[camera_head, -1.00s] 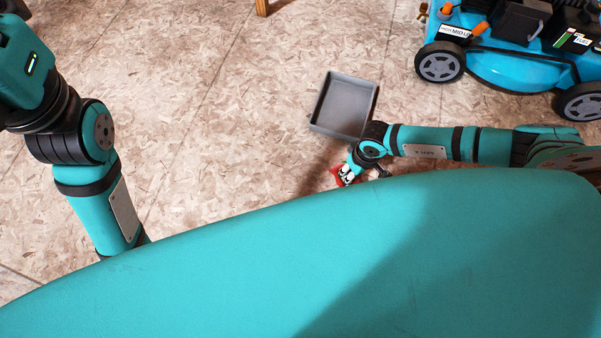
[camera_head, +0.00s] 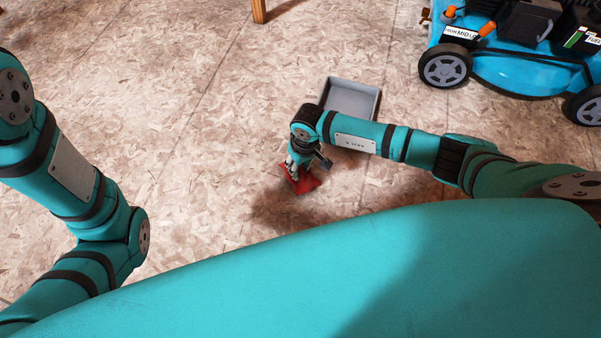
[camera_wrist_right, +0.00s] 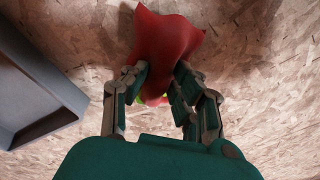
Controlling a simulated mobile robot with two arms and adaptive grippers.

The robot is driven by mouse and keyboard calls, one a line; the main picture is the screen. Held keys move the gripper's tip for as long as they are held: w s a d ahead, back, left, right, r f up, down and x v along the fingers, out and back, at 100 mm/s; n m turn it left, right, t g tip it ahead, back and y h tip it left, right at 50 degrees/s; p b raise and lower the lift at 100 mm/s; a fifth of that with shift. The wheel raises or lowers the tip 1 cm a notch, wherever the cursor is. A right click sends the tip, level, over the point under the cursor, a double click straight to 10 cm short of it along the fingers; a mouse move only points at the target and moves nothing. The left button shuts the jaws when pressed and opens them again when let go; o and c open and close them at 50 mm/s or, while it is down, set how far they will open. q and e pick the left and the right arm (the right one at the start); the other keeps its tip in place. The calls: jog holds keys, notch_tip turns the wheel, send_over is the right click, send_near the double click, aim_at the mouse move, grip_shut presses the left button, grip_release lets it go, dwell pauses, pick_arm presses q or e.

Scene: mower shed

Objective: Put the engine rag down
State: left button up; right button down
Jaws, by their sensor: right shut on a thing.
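The engine rag (camera_head: 301,181) is a red cloth, in the head view just below my right gripper (camera_head: 293,170). In the right wrist view the red rag (camera_wrist_right: 165,50) is bunched between the fingers of my right gripper (camera_wrist_right: 160,85), which is shut on it. A small yellow-green bit shows under the rag between the fingers. The rag seems to hang above the floor, with a shadow near it; the exact height is unclear. My left arm is at the left of the head view, but its gripper is out of the picture.
A grey tray (camera_head: 351,98) lies on the floor behind my right forearm, partly covered by it; its wall also shows at the left of the wrist view (camera_wrist_right: 35,85). A blue mower (camera_head: 510,70) stands at the upper right. The chipboard floor (camera_head: 190,120) left of the rag is clear.

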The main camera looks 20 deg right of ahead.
aim_at(301, 169)
notch_tip(301, 169, down, 3)
jog(key=shift+f+b, duration=0.1)
jog(key=shift+b, duration=0.85)
jog(key=c, duration=1)
grip_release()
jog(key=shift+c, duration=0.2)
